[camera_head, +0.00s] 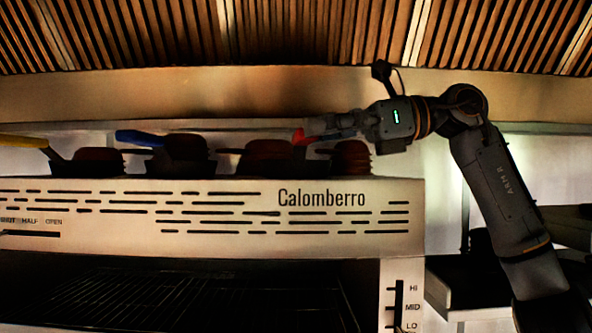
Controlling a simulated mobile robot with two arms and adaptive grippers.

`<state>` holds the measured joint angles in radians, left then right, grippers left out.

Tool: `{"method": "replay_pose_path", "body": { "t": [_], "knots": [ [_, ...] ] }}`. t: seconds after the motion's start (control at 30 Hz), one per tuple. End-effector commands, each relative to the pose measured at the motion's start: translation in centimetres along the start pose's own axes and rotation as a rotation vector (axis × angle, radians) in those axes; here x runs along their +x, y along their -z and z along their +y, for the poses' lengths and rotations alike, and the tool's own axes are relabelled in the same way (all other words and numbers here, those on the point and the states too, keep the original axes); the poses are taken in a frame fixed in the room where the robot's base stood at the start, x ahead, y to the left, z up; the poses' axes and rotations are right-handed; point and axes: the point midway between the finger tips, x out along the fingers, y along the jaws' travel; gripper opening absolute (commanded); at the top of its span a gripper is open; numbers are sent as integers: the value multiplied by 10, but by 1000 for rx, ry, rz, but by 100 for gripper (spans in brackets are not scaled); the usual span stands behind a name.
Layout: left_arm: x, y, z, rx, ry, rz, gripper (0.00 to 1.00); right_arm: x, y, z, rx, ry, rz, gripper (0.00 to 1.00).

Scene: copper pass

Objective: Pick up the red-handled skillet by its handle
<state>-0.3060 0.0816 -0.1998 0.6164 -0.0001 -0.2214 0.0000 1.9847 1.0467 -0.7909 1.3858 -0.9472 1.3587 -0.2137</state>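The red handle (304,137) of the skillet shows above the top of the Calomberro grill. Its dark pan seems to be the one at the far right of the row, but the join is hard to make out. My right gripper (318,128) reaches in from the right, with its fingers pointing left at the red handle. The fingers overlap the handle's right end in the picture. They are dark and small, so I cannot tell whether they are closed on it. My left gripper is not in view.
A yellow-handled skillet (57,158) and a blue-handled skillet (160,158) stand to the left on the grill (240,190). Reddish-brown rounded stacks (264,150) rise along the row. A slatted wooden canopy (300,30) hangs above. A dark rack (180,296) lies inside the grill.

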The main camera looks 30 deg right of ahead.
Motion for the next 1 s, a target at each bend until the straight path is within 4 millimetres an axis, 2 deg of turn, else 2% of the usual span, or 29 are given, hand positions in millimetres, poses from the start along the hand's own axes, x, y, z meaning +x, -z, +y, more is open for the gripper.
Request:
{"method": "replay_pose_path", "body": {
  "t": [0.03,0.07,0.3,0.77,0.87,1.0],
  "knots": [
    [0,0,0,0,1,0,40,0,0,0,0,0,0,82],
    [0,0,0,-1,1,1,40,0,0,0,0,0,0,76],
    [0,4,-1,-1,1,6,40,0,1,0,4,-1,3,27],
    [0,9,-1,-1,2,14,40,0,-4,0,5,-3,4,26],
    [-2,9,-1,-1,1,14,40,-1,-13,0,2,-4,2,26],
    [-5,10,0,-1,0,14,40,-5,-38,2,-2,-4,-2,26]
  ]
}}
